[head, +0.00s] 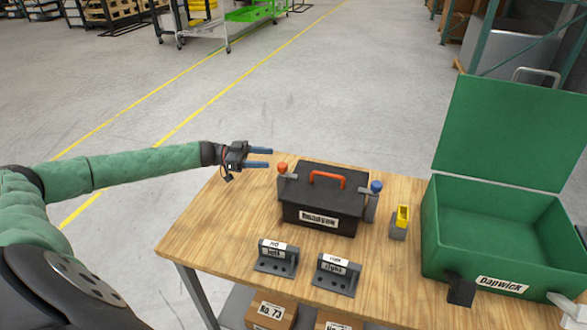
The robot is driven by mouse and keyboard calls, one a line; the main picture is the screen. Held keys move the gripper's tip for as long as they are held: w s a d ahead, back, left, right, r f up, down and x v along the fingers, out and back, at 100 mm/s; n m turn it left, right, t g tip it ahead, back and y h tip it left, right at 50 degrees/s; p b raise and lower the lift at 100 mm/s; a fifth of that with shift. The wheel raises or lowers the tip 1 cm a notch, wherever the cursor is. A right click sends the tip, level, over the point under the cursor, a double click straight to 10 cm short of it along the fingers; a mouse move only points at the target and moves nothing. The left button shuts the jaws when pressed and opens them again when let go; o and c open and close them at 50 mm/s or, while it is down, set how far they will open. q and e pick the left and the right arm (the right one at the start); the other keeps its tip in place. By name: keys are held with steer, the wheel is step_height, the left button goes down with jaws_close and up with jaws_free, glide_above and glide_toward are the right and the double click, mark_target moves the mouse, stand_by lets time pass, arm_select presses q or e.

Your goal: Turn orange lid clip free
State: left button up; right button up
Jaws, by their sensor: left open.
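A black box (321,205) with an orange handle (327,180) on its lid stands on the wooden table. The lid is shut. An orange-knobbed clip (282,169) is at the box's left end, and a blue-knobbed clip (376,187) is at its right end. My left gripper (260,157) is open and empty, with blue fingers pointing right. In the picture it is just above and left of the orange clip, apart from it. My right gripper is not clearly seen; only a pale part shows at the lower right corner.
A green case (500,240) with its lid raised stands at the right of the table (205,230). A yellow-topped grey block (400,220) is between it and the black box. Two grey labelled holders (276,258) (336,275) stand in front. The table's left part is clear.

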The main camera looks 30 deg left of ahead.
mark_target(283, 164)
steer(key=w+a+r+b, duration=0.2)
steer(key=w+r+b, duration=0.1)
steer(key=w+r, duration=0.3)
arm_select(q)
steer(key=w+d+f+p, duration=0.1)
steer(key=d, duration=0.1)
steer(key=w+d+f, duration=0.1)
steer(key=w+d+f+p, duration=0.1)
steer(key=d, duration=0.1)
steer(key=shift+w+d+f+p, duration=0.3)
steer(key=shift+f, duration=0.1)
steer(key=shift+w+d+f+p, duration=0.1)
steer(key=shift+w+d+p, duration=0.05)
steer(key=shift+d, duration=0.25)
steer(key=shift+w+d+f+p, duration=0.1)
steer(key=shift+w+d+p, duration=0.05)
steer(key=shift+d, duration=0.25)
arm_select(e)
step_height(283, 164, down, 6)
steer(key=s+d, duration=0.2)
steer(key=shift+s+d, duration=0.15)
steer(key=shift+s, duration=0.25)
steer(key=shift+f, duration=0.1)
arm_select(q)
steer(key=c, duration=1)
arm_select(e)
steer(key=shift+w+d, duration=0.1)
steer(key=shift+w, duration=0.05)
